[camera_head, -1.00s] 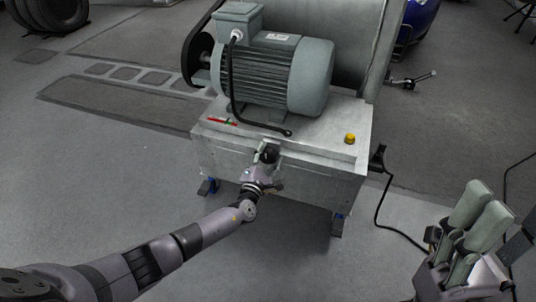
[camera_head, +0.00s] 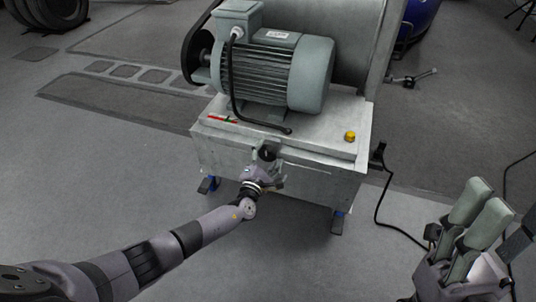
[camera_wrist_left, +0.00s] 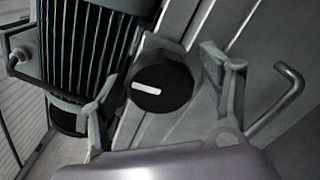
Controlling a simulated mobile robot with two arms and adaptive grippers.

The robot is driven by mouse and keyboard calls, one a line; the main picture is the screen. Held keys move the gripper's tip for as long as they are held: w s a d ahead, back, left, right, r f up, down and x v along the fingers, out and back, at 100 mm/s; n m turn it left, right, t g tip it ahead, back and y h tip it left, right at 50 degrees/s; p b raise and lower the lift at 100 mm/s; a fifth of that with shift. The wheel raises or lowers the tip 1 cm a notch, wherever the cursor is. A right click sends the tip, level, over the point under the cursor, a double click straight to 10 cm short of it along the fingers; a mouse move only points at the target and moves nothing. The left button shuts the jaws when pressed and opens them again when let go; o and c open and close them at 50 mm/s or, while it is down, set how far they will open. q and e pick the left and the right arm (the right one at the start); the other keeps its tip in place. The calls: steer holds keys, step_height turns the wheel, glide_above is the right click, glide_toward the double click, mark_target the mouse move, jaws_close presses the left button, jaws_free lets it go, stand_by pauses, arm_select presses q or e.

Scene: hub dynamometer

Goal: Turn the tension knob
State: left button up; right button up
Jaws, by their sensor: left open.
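The tension knob (camera_wrist_left: 160,80) is a round black knob with a white pointer bar, seen in the left wrist view. In the head view the knob (camera_head: 267,153) is a small dark spot on the front of the metal machine base, partly hidden by my left gripper (camera_head: 262,162). In the left wrist view my left gripper (camera_wrist_left: 160,95) is open, with one finger on each side of the knob and gaps between. My right gripper (camera_head: 480,222) is at the lower right of the head view, away from the machine, with its two greenish fingers apart.
A grey-green electric motor (camera_head: 275,70) stands on the machine base (camera_head: 310,180). A yellow button (camera_head: 350,136) sits on its top right. A black cable (camera_head: 378,205) hangs at the right side. A bent metal handle (camera_wrist_left: 280,100) shows right of the gripper in the wrist view.

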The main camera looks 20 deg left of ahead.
arm_select(q)
steer(key=s, duration=1.2)
steer(key=shift+a, duration=0.2)
